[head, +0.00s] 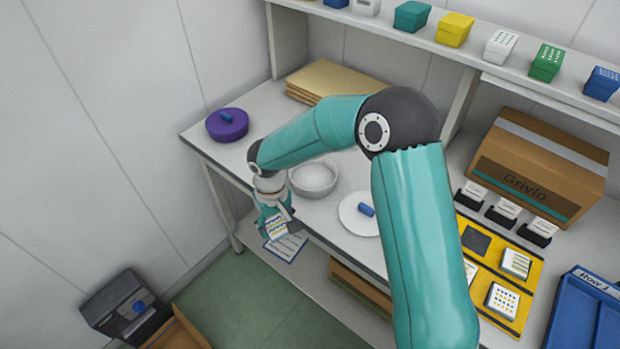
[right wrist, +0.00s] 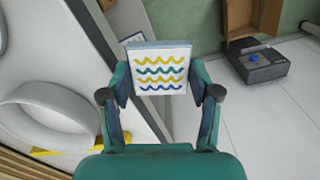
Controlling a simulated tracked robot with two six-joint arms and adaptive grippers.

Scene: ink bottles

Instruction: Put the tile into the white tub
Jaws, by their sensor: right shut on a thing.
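My right gripper (head: 275,212) is shut on a white tile (head: 277,229) with yellow, teal and blue wavy lines. The tile also shows in the right wrist view (right wrist: 158,68), its patterned face turned to the camera, between the two fingers (right wrist: 160,92). The gripper holds it out past the table's front edge, in front and left of the white tub. The white tub (head: 314,180) is a round bowl standing on the table, and it looks empty. In the right wrist view the tub (right wrist: 85,118) is at the left, apart from the tile. My left gripper is not in view.
A white plate (head: 351,222) with a blue object is right of the tub. A purple round container (head: 227,127) stands at the table's left end. A yellow tray (head: 492,273) with tiles and a cardboard box (head: 540,165) are to the right. A lower shelf (head: 315,262) runs under the table.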

